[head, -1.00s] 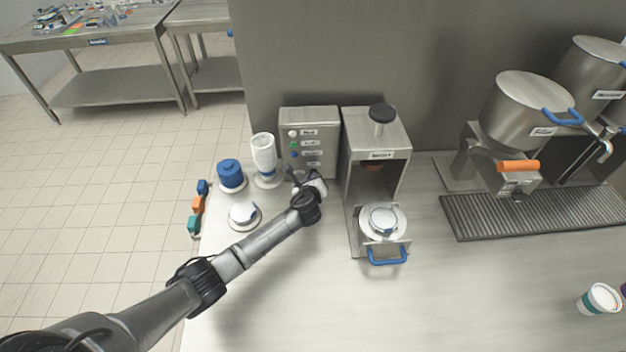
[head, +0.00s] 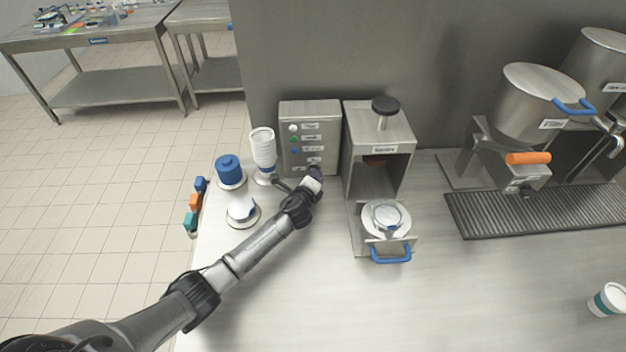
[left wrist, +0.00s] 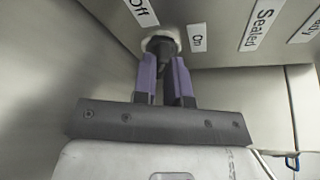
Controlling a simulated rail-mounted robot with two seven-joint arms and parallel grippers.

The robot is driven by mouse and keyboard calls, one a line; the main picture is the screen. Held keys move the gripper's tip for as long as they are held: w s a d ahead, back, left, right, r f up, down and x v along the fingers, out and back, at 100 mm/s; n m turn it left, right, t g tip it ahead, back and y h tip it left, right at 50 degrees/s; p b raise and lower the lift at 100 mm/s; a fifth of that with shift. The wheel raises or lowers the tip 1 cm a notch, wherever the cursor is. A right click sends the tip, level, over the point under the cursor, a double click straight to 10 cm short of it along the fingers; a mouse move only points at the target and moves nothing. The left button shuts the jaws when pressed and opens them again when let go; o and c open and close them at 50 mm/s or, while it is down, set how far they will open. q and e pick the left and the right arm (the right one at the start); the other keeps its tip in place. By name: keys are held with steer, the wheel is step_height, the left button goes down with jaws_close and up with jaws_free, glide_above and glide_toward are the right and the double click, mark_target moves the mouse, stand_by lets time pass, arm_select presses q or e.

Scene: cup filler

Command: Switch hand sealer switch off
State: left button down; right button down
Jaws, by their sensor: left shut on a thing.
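The hand sealer's grey control box (head: 298,112) stands against the back wall, with several buttons and labels on its front. My left gripper (head: 314,172) reaches the lower right of that front and hides the switch there in the head view. In the left wrist view the black switch (left wrist: 160,46) sits on a pale round base between the label "Off" (left wrist: 143,12) and the label "On" (left wrist: 197,43). The purple fingers of my left gripper (left wrist: 165,78) are shut on the switch lever. Which label the lever points at is hard to tell. My right gripper is not in view.
The hand sealer (head: 384,137) with its blue handle stands just right of the box. A cup stack (head: 262,147), a blue lid stack (head: 228,167) and a white lid stack (head: 241,208) stand to the left. The counter's front (head: 330,300) is clear.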

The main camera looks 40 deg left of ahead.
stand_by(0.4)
arm_select(q)
steer(key=c, duration=1.2)
jaws_free()
steer(key=shift+o, duration=0.2)
steer(key=shift+s+d+r, duration=0.1)
steer(key=shift+s, duration=0.15)
steer(key=p+v, duration=0.2)
steer(key=v, duration=1)
steer(key=shift+s, duration=0.1)
steer(key=shift+s+d, duration=0.15)
steer(key=shift+s, duration=0.35)
